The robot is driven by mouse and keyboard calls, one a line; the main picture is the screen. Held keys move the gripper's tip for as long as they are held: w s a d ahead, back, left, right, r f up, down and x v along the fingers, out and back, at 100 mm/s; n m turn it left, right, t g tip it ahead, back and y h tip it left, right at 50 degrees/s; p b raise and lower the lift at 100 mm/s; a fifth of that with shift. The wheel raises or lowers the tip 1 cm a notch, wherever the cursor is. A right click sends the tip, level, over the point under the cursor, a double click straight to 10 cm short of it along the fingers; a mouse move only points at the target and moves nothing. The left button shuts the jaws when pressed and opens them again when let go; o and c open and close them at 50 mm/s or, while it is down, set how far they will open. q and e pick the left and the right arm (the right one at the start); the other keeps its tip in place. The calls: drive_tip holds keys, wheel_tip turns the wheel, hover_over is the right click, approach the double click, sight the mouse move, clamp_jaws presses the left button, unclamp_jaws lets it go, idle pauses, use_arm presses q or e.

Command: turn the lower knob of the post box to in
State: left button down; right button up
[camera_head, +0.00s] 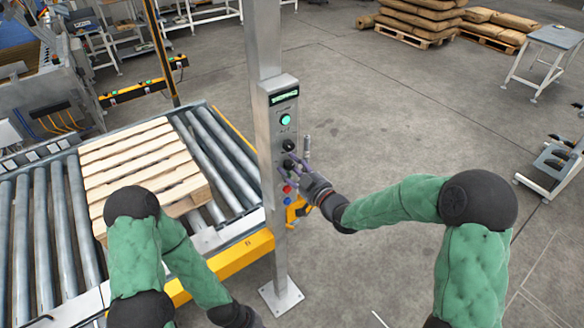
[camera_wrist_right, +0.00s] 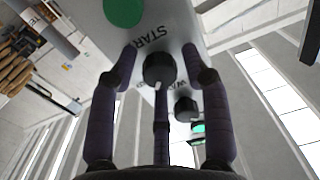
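The post box (camera_head: 274,130) is a grey control panel on a steel post in the middle of the head view. Its upper knob (camera_head: 288,145) is black; the lower knob (camera_head: 288,163) is partly covered by my right gripper (camera_head: 296,163). In the right wrist view, upside down, the lower knob (camera_wrist_right: 158,68) is black with a pale mark and lies between the spread fingers of my right gripper (camera_wrist_right: 160,62). The fingers look apart from it. The upper knob (camera_wrist_right: 186,108) is beyond. The knob's position label is not readable. My left gripper is out of view below the picture.
A green lamp (camera_head: 285,119) and a display (camera_head: 284,97) sit above the knobs. Red (camera_head: 287,188) and blue (camera_head: 287,200) buttons sit below. A green START button (camera_wrist_right: 123,10) is near the fingers.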

clamp_jaws()
drive_tip(key=shift+f+n+b, duration=0.1)
drive_tip(key=shift+n+b, duration=0.2)
drive_tip(key=shift+b, duration=0.5)
drive_tip(key=n+b, duration=1.2)
drive_tip(key=b, duration=1)
drive_tip(key=shift+f+n, duration=0.1)
drive_tip(key=shift+n, duration=0.2)
drive_tip(key=shift+n+h+b, duration=0.3)
drive_tip(key=shift+n+b, duration=1)
drive_tip(key=shift+b, duration=0.05)
drive_tip(key=shift+a, duration=0.1)
drive_tip(key=shift+o, duration=2)
unclamp_jaws()
drive_tip(key=shift+s, duration=0.1)
